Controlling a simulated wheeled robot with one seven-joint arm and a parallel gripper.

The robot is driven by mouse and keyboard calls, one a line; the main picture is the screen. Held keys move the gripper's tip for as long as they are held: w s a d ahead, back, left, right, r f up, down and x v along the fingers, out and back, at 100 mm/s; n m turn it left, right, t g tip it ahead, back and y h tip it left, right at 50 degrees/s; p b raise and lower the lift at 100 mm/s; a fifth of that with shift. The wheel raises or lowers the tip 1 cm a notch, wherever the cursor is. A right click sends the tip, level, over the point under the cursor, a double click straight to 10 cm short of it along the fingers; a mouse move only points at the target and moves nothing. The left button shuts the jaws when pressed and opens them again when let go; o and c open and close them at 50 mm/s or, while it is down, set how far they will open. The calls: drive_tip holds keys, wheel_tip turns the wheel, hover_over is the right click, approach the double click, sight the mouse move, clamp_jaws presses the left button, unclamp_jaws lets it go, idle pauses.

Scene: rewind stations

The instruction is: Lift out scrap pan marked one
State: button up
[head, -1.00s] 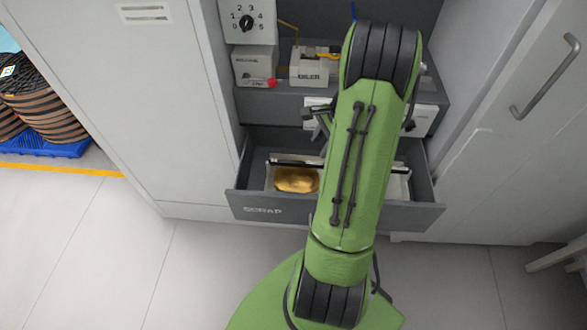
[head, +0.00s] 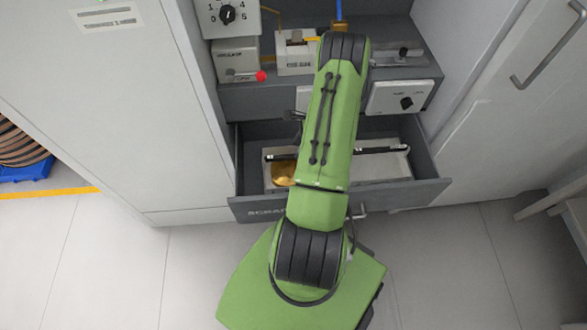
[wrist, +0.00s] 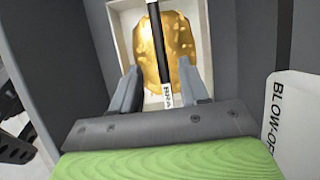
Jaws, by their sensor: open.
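A grey drawer marked SCRAP (head: 400,194) stands open in the head view. In it, partly behind my arm, is a pale pan (head: 267,178) holding gold-coloured scrap (head: 283,173). A dark bar runs across its top. The pan also shows in the wrist view (wrist: 117,50), with the dark bar (wrist: 158,40) crossing over the scrap and a small white tag (wrist: 166,97) on it that I cannot read. My gripper (wrist: 158,66) is open, one finger on each side of the bar in that view. Whether it touches anything I cannot tell. In the head view my arm hides the gripper.
A second pale section with a dark bar (head: 382,151) lies at the drawer's right. Above are a dial box (head: 227,15), a box with a red button (head: 238,60) and a knob panel (head: 400,97). A BLOW-OFF label (wrist: 287,120) is close right of my gripper. Cabinets flank the drawer.

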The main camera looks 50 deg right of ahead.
sight(294, 154)
drive_tip(key=b+x, duration=0.1)
drive_tip(key=x, duration=0.4)
drive_tip(key=shift+w+d+f+b, duration=0.1)
drive_tip(key=shift+f+b, duration=0.2)
drive_tip(key=shift+f, duration=0.1)
drive_tip(key=shift+r, duration=0.1)
drive_tip(key=shift+c, duration=0.3)
clamp_jaws()
drive_tip(key=shift+r, duration=0.1)
idle(0.4)
